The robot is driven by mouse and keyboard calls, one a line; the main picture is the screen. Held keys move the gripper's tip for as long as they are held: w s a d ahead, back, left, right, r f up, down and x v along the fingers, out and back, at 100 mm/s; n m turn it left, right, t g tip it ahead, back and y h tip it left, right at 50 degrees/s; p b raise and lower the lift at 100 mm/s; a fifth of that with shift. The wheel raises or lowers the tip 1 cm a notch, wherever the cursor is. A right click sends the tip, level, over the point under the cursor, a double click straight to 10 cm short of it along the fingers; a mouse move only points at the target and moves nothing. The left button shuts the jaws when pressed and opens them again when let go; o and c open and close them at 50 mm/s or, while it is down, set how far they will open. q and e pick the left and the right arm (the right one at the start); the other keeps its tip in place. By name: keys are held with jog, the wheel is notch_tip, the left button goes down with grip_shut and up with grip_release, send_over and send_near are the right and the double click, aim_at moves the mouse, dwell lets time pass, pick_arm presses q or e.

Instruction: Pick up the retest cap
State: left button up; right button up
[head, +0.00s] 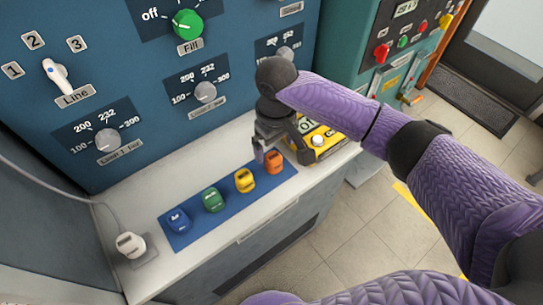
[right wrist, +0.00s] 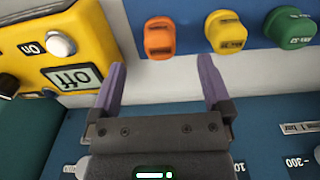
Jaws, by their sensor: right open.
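Several caps stand in a row on a blue mat (head: 224,214): blue (head: 178,221), green (head: 212,200), yellow (head: 244,181) and orange (head: 273,161). I cannot read which one is marked retest. My right gripper (head: 266,152) is above the orange cap's end of the mat, open and empty. In the right wrist view its spread fingers (right wrist: 162,66) point toward the orange cap (right wrist: 159,38), which shows just beyond the fingertips and between their lines. The yellow cap (right wrist: 225,32) and green cap (right wrist: 289,27) sit to its right there. My left gripper is out of view.
A yellow box (right wrist: 70,55) with a small display stands close beside the orange cap. The blue panel (head: 150,85) with dials rises behind the white counter (head: 150,195). A white plug (head: 130,244) with a cable stands at the counter's left end. The counter's front strip is clear.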

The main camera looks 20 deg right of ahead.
aim_at(274, 156)
pick_arm(q)
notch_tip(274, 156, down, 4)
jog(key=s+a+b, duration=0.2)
jog(key=b, duration=0.1)
pick_arm(e)
jog(key=f, duration=0.6)
jog(key=shift+w+f, duration=0.25)
jog(key=shift+f, duration=0.05)
jog(key=shift+r, duration=0.15)
jog(key=c, duration=1.3)
notch_tip(274, 156, up, 9)
jog(key=p, duration=0.4)
jog(key=shift+w+a+r, duration=0.1)
jog(key=shift+c, duration=0.2)
jog(key=shift+r+p, duration=0.35)
jog(key=shift+r, duration=0.1)
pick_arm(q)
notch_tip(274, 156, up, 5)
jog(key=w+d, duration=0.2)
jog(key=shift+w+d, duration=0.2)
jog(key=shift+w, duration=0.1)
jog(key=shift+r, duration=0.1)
pick_arm(e)
jog(key=shift+r, duration=0.1)
